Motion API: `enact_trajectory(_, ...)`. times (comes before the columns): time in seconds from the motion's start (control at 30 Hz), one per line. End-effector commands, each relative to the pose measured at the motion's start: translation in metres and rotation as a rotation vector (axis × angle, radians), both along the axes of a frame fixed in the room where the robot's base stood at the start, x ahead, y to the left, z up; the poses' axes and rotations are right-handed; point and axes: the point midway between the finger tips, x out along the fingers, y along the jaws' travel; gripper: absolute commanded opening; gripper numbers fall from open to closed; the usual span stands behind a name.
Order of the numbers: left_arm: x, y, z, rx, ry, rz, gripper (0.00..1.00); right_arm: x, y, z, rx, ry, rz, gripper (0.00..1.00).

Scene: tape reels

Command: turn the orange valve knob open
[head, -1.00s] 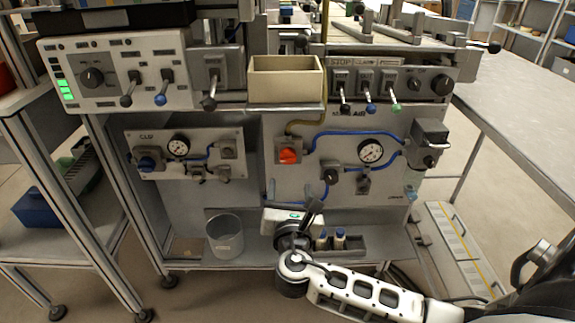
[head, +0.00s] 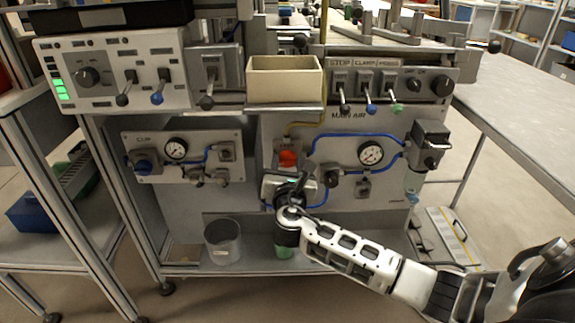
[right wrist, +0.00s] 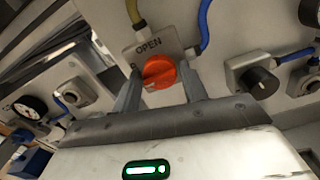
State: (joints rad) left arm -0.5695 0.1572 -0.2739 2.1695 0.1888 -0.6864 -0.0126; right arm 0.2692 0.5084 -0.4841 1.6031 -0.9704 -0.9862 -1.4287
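The orange valve knob (head: 288,159) sits on a small grey plate of the main air panel, partly covered by my right gripper in the head view. In the right wrist view the knob (right wrist: 159,72) shows clearly, with the word OPEN above it. My right gripper (head: 290,172) is just below and in front of the knob. In the right wrist view its two fingers (right wrist: 160,88) stand apart, one on each side of the knob's lower part. I cannot tell whether they touch it. My left gripper is not in view.
A pressure gauge (head: 371,154) and blue hoses lie right of the knob. A black knob (right wrist: 259,82) is close to the right finger. A beige bin (head: 285,80) stands on the ledge above, and a grey bucket (head: 222,240) on the shelf below.

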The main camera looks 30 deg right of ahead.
Motion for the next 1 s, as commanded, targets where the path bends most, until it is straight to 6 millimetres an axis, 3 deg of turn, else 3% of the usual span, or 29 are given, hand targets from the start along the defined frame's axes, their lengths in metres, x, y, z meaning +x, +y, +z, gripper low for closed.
enact_trajectory(0.03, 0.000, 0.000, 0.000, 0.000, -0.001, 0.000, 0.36, 0.000, 0.000, 0.000, 0.000, 0.000, 0.000, 0.29)
enact_trajectory(0.1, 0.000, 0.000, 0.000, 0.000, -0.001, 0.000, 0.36, 0.000, 0.000, 0.000, 0.000, 0.000, 0.000, 0.15)
enact_trajectory(0.57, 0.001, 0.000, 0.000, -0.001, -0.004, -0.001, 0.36, 0.000, 0.001, -0.001, 0.077, -0.047, -0.001, 0.15)
enact_trajectory(1.0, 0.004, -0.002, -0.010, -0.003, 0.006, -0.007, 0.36, 0.000, 0.000, -0.001, 0.395, -0.243, -0.002, 0.15)
